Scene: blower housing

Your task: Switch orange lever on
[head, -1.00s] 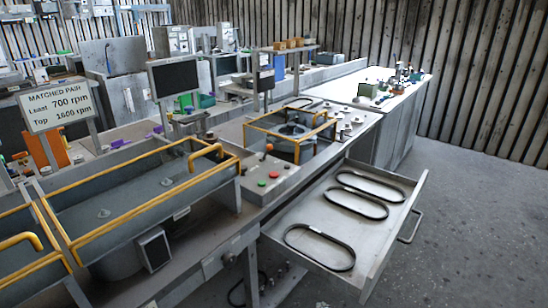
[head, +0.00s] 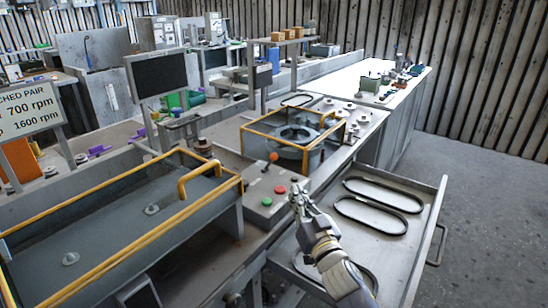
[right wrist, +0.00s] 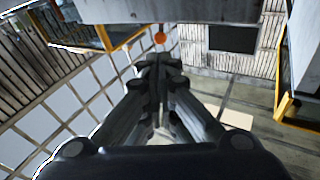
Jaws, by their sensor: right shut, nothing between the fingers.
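The orange lever (head: 273,157) shows as a small orange knob at the back of a grey control box (head: 262,206), beside the yellow-railed blower housing (head: 290,148). A green button (head: 266,201) and a red button (head: 280,189) sit on the box's top. My right gripper (head: 297,188) is shut and empty, just right of the red button in the head view and apart from the lever. In the right wrist view, the orange knob (right wrist: 160,38) lies just beyond the closed fingertips (right wrist: 158,62). My left gripper is not in view.
An open drawer (head: 404,245) with black belts (head: 372,215) lies beneath and right of my right arm. Yellow rails (head: 215,171) edge the grey trough on the left. A dark monitor (head: 156,75) stands behind. The floor (head: 490,200) at right is clear.

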